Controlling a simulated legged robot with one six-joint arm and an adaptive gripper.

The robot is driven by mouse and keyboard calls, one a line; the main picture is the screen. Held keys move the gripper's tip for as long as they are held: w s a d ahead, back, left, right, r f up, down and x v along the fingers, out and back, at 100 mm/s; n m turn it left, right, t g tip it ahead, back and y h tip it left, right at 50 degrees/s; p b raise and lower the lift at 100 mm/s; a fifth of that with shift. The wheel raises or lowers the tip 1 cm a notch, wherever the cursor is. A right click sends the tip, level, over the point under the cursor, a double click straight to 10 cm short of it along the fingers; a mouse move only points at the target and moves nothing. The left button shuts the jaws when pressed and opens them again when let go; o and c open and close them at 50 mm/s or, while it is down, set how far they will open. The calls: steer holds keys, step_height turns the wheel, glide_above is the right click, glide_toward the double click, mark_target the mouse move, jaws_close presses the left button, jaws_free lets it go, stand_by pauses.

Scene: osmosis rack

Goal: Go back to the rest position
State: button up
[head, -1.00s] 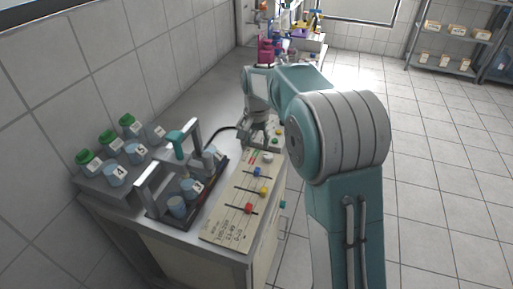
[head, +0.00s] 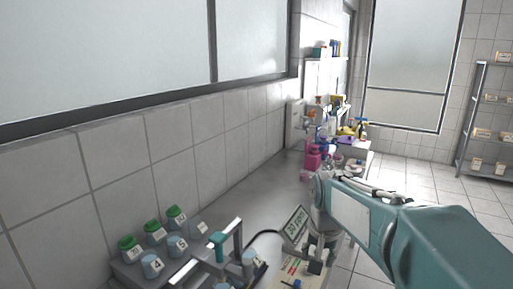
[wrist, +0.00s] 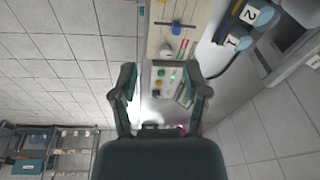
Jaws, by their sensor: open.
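My gripper (wrist: 161,80) is open in the wrist view, with its two fingers apart and nothing between them.
Numbered jars with green lids (head: 128,245) stand at the bench's left, beside a rack with a teal handle (head: 218,237). Pink bottles (head: 313,156) stand further back. A small display (head: 295,224) is near my wrist. Shelves (head: 487,125) are far right; the floor between is clear.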

steer(key=s+d+n+t, duration=0.1)
steer(key=s+n+t, duration=0.2)
steer(key=s, duration=1.7)
steer(key=shift+s+d+n+t, duration=0.3)
steer(key=shift+s+d+n, duration=0.05)
steer(key=shift+n, duration=0.05)
